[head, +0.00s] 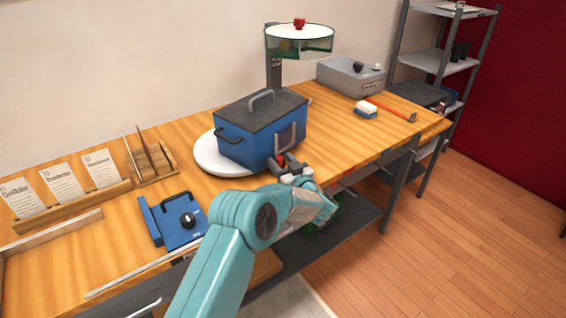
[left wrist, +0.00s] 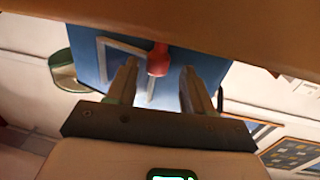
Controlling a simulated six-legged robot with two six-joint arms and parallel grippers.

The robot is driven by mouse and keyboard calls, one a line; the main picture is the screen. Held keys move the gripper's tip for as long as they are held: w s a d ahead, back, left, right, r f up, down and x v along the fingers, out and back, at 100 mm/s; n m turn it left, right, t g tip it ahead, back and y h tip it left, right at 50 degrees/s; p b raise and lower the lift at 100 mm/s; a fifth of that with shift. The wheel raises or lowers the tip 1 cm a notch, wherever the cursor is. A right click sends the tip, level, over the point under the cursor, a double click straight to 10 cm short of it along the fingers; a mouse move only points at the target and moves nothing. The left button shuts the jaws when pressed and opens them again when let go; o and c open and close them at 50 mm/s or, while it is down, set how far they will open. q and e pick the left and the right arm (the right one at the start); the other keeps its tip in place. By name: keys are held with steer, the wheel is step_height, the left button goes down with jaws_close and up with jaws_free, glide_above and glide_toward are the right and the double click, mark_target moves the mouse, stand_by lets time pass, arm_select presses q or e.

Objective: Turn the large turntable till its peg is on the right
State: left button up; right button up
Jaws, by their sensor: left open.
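The large turntable (head: 207,158) is a white disc on the wooden bench, mostly hidden under a blue box with a dark lid (head: 262,132). A red-tipped peg (left wrist: 158,60) stands in front of the box; in the head view only a bit of red (head: 281,160) shows beside my gripper. The peg is at the near side of the turntable. My left gripper (head: 291,168) is open at the peg. In the left wrist view its fingers (left wrist: 159,68) stand on either side of the peg, with gaps visible. My right gripper is not in view.
A blue device with a dial (head: 181,222) and card holders (head: 75,205) are at left. A round-topped stand (head: 299,32) rises behind the box. A grey unit (head: 350,77), a white-and-blue block (head: 366,109) and an orange tool (head: 390,109) are at right. Bench between is clear.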

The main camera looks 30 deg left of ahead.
arm_select(q)
steer(key=shift+d, duration=0.15)
steer(key=b+v, duration=0.2)
steer(key=v, duration=1.4)
